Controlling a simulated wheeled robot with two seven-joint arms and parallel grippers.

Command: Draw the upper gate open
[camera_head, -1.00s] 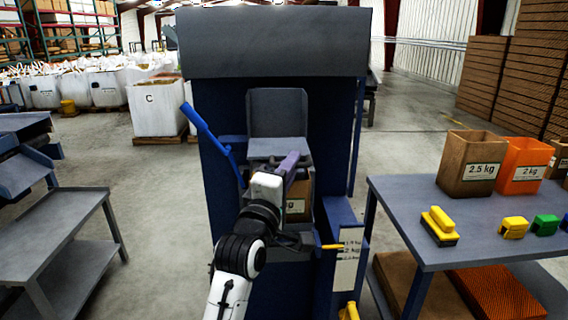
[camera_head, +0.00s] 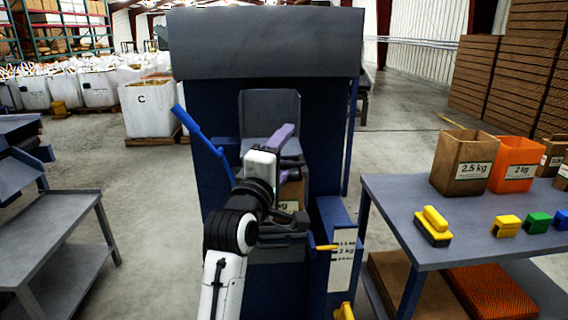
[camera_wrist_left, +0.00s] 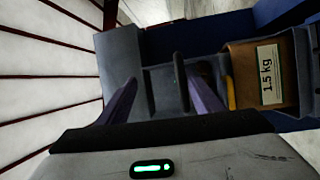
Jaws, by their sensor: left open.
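The grader (camera_head: 265,45) is a tall dark blue cabinet with a grey hood. A grey chute (camera_head: 268,112) stands at its middle. My left gripper (camera_head: 284,146) reaches in front of the chute, its purple fingers pointing into the machine. In the left wrist view the fingers (camera_wrist_left: 162,98) are spread apart and empty. A dark upright bar (camera_wrist_left: 180,78) on the grey chute plate (camera_wrist_left: 165,88) shows between them, slightly beyond. I cannot tell whether it belongs to the upper gate, or whether a finger touches it. My right gripper is out of view.
A brown 1.5 kg bag (camera_wrist_left: 262,75) sits close beside the gripper, partly hidden in the head view. A blue lever (camera_head: 200,130) rises at the grader's left. A yellow pointer (camera_head: 327,247) sticks out by the weight scale. A table (camera_head: 400,205) with bags stands right.

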